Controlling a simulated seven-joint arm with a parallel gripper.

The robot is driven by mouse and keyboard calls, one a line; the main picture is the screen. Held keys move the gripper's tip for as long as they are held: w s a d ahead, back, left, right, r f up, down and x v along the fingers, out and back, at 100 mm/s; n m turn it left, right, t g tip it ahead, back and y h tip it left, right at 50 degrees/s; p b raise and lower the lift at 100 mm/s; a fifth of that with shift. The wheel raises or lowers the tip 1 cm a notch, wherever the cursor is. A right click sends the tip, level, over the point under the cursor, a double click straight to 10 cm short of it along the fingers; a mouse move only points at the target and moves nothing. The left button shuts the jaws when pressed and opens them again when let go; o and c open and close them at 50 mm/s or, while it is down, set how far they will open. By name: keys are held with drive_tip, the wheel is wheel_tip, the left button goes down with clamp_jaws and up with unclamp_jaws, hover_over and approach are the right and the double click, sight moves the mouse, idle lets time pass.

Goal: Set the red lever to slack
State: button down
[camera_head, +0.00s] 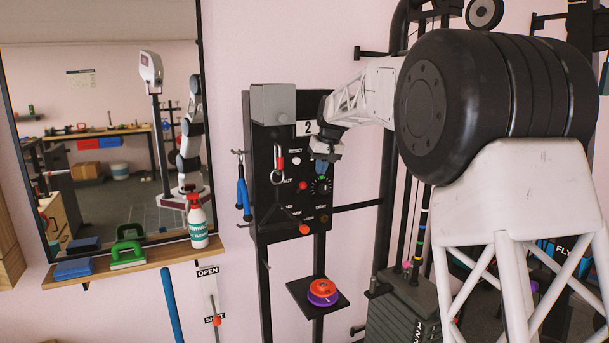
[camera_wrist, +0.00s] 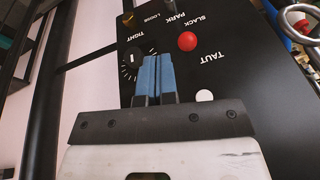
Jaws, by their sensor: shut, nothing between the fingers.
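A black control panel (camera_head: 262,215) hangs on the pink wall. A round red knob (camera_head: 303,186) stands out from it, left of a dial (camera_head: 322,187); its shaft is not clearly visible. In the wrist view the picture is turned over, and the red knob (camera_wrist: 187,41) sits between the words SLACK and TAUT; I cannot tell which it is set to. A second orange-red knob (camera_head: 305,229) ends a black rod at the panel's lower edge. My gripper (camera_head: 321,166) is shut and empty, blue fingertips (camera_wrist: 154,58) beside the dial, apart from the red knob.
A white reset button (camera_head: 296,161) is above the red knob. A small shelf (camera_head: 305,297) with stacked discs is below. A black upright (camera_head: 390,210) stands right.

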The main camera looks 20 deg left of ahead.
drive_tip(key=a+r, duration=0.3)
drive_tip(key=r, duration=0.3)
drive_tip(key=shift+w+a+n, duration=0.25)
drive_tip(key=shift+w+n, duration=0.05)
drive_tip(key=shift+n, duration=0.1)
hover_over(300, 189)
drive_tip(key=d, duration=0.2)
drive_tip(key=shift+s+d+f+x, duration=0.15)
drive_tip(key=shift+d+x, duration=0.2)
drive_tip(key=shift+x, duration=1.2)
drive_tip(key=shift+s+d+f+x, duration=0.1)
drive_tip(key=shift+d+x, duration=0.2)
drive_tip(key=shift+x, duration=1.25)
drive_tip(key=shift+s+d+f+x, duration=0.15)
drive_tip(key=shift+d+x, duration=0.2)
drive_tip(key=shift+x, duration=1.15)
